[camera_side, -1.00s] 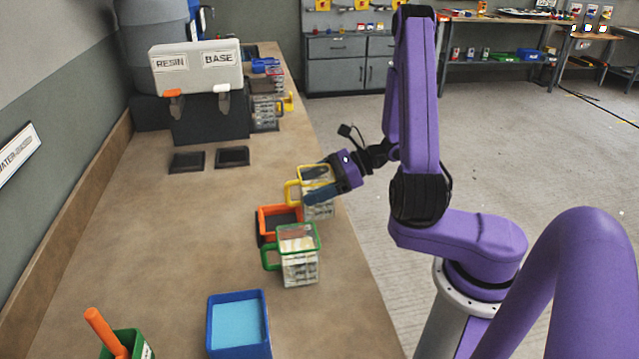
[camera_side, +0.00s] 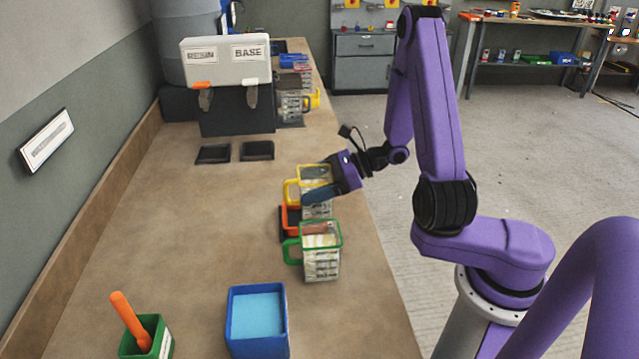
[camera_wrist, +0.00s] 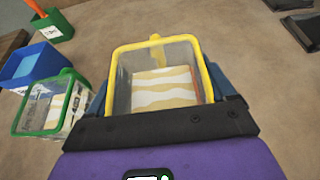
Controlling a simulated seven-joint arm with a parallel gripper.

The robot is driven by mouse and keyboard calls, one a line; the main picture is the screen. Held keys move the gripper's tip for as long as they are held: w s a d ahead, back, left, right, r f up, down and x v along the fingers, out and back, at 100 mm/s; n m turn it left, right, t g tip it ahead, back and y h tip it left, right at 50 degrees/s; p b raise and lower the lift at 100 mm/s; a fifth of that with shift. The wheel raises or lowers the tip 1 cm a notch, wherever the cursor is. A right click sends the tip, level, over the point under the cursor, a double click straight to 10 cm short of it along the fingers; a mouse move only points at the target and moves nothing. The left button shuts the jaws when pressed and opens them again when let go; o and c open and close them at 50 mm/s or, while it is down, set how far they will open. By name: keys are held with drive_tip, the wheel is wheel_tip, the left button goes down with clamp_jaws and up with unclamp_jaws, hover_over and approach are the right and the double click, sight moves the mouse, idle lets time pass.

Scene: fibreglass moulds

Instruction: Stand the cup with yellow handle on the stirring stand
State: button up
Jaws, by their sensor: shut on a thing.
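The cup with yellow handle (camera_side: 319,207) is upright in my gripper (camera_side: 322,194), whose blue fingers press its sides. In the wrist view, the cup (camera_wrist: 160,50) shows its yellow rim, clear walls and a pale striped inside, between the fingers. An orange-edged square with a dark inside (camera_side: 290,220), which looks like the stirring stand, is just below and left of the cup in the side view, partly hidden by it. I cannot tell whether the cup touches it. In the wrist view the square is not visible.
A green-handled cup (camera_side: 322,262) stands close in front; it also shows in the wrist view (camera_wrist: 48,105). A blue tray (camera_side: 257,335) and a green pot (camera_side: 148,340) are nearer. The dispenser (camera_side: 225,62) and another yellow-handled cup (camera_side: 291,106) are behind. The left tabletop is clear.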

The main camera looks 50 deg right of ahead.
sight(298, 184)
drive_tip(key=shift+w+a+f, duration=0.1)
drive_tip(key=shift+w+a, duration=0.95)
drive_tip(key=shift+a, duration=0.05)
drive_tip(key=shift+f, duration=0.8)
drive_tip(key=shift+d+f, duration=0.1)
drive_tip(key=shift+f, duration=0.25)
drive_tip(key=o, duration=1.3)
drive_tip(key=shift+c, duration=0.2)
drive_tip(key=shift+s, duration=0.1)
